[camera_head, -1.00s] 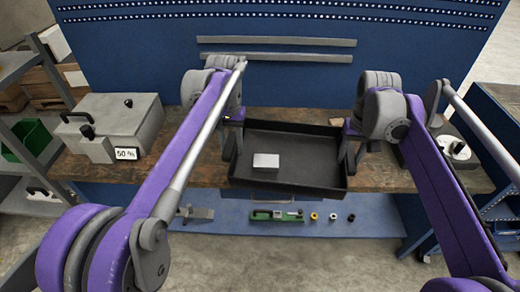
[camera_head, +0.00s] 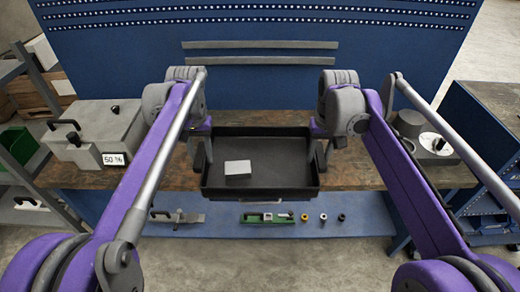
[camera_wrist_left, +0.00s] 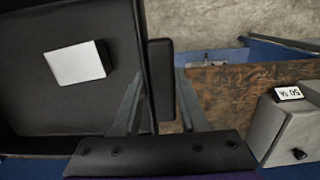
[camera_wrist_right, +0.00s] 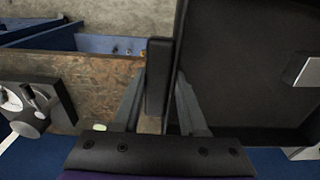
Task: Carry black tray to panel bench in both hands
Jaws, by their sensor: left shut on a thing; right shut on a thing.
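The black tray (camera_head: 285,172) is level in front of me, with a small white box (camera_head: 238,168) lying in its left half. My left gripper (camera_head: 204,156) is shut on the tray's left side grip, which shows between the fingers in the left wrist view (camera_wrist_left: 160,88). My right gripper (camera_head: 322,156) is shut on the right side grip, seen in the right wrist view (camera_wrist_right: 158,85). The wood-topped bench (camera_head: 365,178) with a blue perforated panel (camera_head: 260,30) behind it lies beyond and under the tray in the picture. The gap between tray and bench top is unclear.
A grey box (camera_head: 100,125) with a "50 %" display stands on the bench's left. A round grey device (camera_head: 430,143) stands on its right. A blue lower shelf (camera_head: 350,222) holds small parts. Shelving (camera_head: 35,150) is at left, a blue cabinet (camera_head: 490,140) at right.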

